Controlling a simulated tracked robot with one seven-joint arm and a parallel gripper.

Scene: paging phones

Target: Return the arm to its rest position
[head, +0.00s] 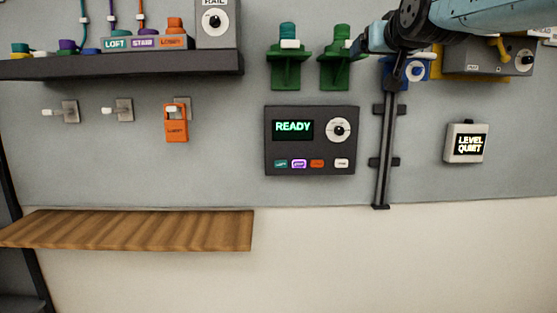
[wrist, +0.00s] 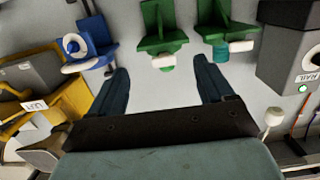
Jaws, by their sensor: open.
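My gripper (wrist: 160,72) is open, with its two dark teal fingers spread and nothing between them in the wrist view. In the head view my gripper (head: 358,46) is at the upper right, in front of the wall beside the right green bracket (head: 338,70). My light blue arm reaches in from the top right corner and hides part of the wall there. The wrist view shows the two green brackets (wrist: 160,28) ahead of the fingers, apart from them as far as I can tell.
A blue bracket (head: 412,72) and a yellow-backed grey box (head: 478,60) are close to my arm. A black vertical rail (head: 382,150) runs below. A panel reading READY (head: 310,150), an orange tag (head: 176,128) on a hook, a dark shelf (head: 120,67) and a wooden shelf (head: 130,230) are left.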

